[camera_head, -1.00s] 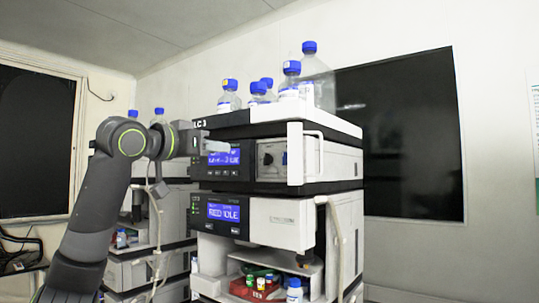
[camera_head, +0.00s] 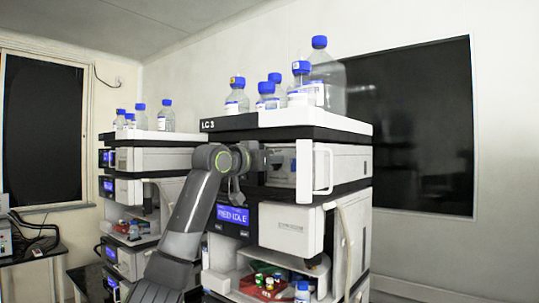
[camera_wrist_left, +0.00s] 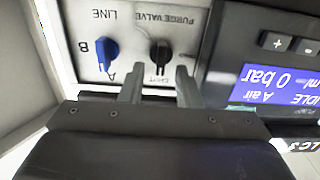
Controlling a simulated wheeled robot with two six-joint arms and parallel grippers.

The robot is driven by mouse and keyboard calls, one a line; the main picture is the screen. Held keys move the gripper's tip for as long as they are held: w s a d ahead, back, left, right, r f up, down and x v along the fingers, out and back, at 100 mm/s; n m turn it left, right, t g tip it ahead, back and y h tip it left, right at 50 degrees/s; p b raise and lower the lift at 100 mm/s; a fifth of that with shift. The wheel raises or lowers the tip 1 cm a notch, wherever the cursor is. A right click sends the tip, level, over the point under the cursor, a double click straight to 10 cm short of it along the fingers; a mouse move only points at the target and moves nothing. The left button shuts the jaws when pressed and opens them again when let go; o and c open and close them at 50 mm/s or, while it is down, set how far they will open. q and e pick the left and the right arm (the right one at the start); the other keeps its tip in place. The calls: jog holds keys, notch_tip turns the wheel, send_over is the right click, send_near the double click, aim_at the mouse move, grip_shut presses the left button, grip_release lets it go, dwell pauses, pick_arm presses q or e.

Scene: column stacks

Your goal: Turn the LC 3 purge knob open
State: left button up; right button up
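The LC 3 stack's label (camera_head: 208,125) shows at its top left. In the left wrist view, which is upside down, the black purge valve knob (camera_wrist_left: 160,54) sits on a light panel (camera_wrist_left: 133,28) marked PURGE VALVE. A small label beside the knob is hard to read. The tips look just short of the knob. In the head view my left gripper (camera_head: 268,160) covers the knob. My right gripper is not in view.
A blue LINE knob (camera_wrist_left: 104,50) is close beside one finger. A display with buttons (camera_wrist_left: 272,85) lies on the other side. A white handle (camera_head: 322,168) stands out at the panel's right. Bottles (camera_head: 268,95) stand on top.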

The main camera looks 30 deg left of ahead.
pick_arm(q)
grip_shut()
dwell(0.5)
jog(key=n+b, duration=0.2)
jog(key=n, duration=0.3)
jog(key=a+f+n+b, duration=0.1)
jog(key=n+b, duration=0.1)
jog(key=n, duration=0.4)
jog(key=n+b, duration=0.2)
jog(key=n, duration=0.3)
jog(key=shift+w+a+f+n+b, duration=0.1)
jog(key=shift+a+f+n+b, duration=0.1)
jog(key=shift+n+b, duration=0.1)
dwell(0.4)
